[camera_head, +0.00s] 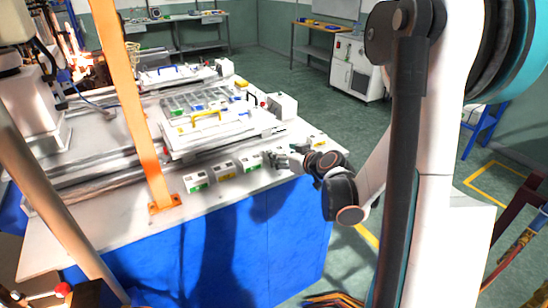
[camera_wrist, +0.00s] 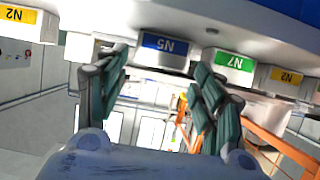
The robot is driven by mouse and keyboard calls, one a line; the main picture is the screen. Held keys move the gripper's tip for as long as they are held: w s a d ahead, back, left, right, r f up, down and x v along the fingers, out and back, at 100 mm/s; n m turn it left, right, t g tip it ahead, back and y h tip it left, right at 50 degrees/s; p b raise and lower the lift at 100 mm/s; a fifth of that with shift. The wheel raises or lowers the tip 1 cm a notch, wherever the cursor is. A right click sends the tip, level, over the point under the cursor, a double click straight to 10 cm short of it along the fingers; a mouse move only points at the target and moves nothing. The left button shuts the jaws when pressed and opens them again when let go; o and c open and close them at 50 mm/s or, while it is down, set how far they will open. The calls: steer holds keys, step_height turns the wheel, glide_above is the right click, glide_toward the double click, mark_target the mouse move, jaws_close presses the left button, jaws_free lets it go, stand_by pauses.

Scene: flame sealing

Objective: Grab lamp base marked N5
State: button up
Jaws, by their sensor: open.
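The lamp base marked N5 (camera_wrist: 165,50) has a blue label, which appears upside down in the wrist view. It lies between the two green-padded fingers of my gripper (camera_wrist: 164,62), near their tips. The fingers are open, with visible space on both sides of it; contact cannot be made out. In the head view my gripper (camera_head: 279,159) is at the front edge of the white table, in the row of lamp bases. There it largely hides the N5 base, and its label cannot be read.
A green-labelled base marked N7 (camera_wrist: 234,66) and a yellow-labelled N2 base (camera_wrist: 285,80) are right of N5 in the wrist view. Another N2 base (camera_wrist: 25,24) is at left. Behind the row is a white tray with a yellow handle (camera_head: 206,118). An orange post (camera_head: 140,110) stands left.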

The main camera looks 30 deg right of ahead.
mark_target(276, 151)
steer(key=b+x, duration=0.1)
steer(key=x, duration=0.3)
steer(key=shift+w+a+b, duration=0.1)
steer(key=shift+w+b, duration=0.2)
steer(key=shift+w, duration=0.15)
steer(key=c, duration=0.7)
steer(key=shift+r, duration=0.15)
